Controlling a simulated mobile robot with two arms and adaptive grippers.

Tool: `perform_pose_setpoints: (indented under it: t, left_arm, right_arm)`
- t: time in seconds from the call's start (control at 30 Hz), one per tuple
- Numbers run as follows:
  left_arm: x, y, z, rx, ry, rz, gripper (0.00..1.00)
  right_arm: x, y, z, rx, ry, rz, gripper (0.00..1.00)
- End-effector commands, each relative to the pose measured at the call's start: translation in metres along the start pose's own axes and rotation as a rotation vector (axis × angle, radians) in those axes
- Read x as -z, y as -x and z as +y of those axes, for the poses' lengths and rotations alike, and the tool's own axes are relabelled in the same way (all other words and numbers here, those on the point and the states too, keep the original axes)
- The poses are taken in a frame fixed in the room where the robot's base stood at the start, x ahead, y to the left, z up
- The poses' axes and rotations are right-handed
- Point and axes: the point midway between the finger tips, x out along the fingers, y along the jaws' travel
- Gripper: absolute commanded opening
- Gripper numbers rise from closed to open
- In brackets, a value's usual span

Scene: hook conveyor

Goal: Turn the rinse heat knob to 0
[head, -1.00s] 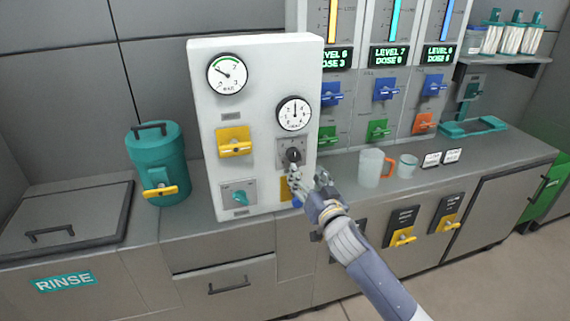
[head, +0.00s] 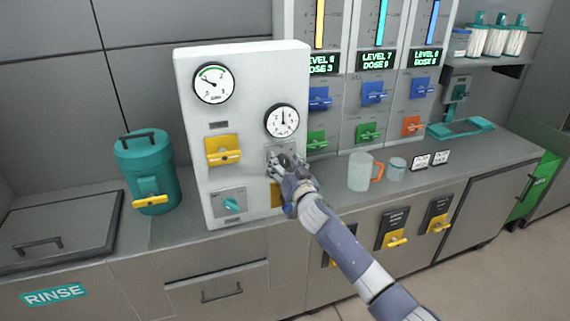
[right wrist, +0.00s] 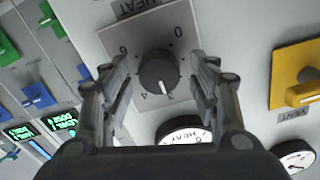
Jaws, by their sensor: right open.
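The heat knob (right wrist: 158,72) is a dark round knob on a grey plate (right wrist: 178,50) marked HEAT, with numbers around it including 0, 4 and 6. Its pale pointer mark is on the side away from the HEAT label, near the lower numbers; the exact reading is hard to tell. My right gripper (right wrist: 160,88) is open, with one finger on each side of the knob and visible gaps between. In the head view my right gripper (head: 284,166) is at the white panel (head: 240,130) and hides most of the knob. My left gripper is not in view.
A round gauge (head: 282,121) sits just above the knob. A yellow handle (head: 222,150) and a teal knob (head: 232,205) are to its left on the panel. A jug (head: 360,171) and a teal canister (head: 147,165) stand on the counter, either side of the panel.

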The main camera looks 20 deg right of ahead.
Motion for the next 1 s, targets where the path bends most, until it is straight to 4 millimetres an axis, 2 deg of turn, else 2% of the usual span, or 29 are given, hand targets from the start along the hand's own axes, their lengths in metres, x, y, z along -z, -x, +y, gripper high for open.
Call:
perform_pose_setpoints:
  t: [0.23,0.27,0.43,0.77,1.0]
  left_arm:
    - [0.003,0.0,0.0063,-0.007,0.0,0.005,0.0]
    - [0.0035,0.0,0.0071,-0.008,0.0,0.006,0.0]
    - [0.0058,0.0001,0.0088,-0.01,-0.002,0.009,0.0]
    - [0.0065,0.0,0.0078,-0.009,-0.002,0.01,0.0]
    - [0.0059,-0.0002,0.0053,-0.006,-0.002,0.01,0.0]
  right_arm:
    - [-0.0003,-0.0004,0.0,0.0,0.0,0.0,0.55]
    - [-0.0003,-0.0004,0.0,0.0,0.0,0.0,0.51]
    - [-0.0003,-0.0003,0.0002,0.0,0.0,-0.001,0.12]
    - [-0.0003,-0.0002,0.0004,-0.001,0.02,-0.001,0.11]
    - [-0.0003,-0.0003,-0.0001,-0.001,0.124,0.0,0.11]
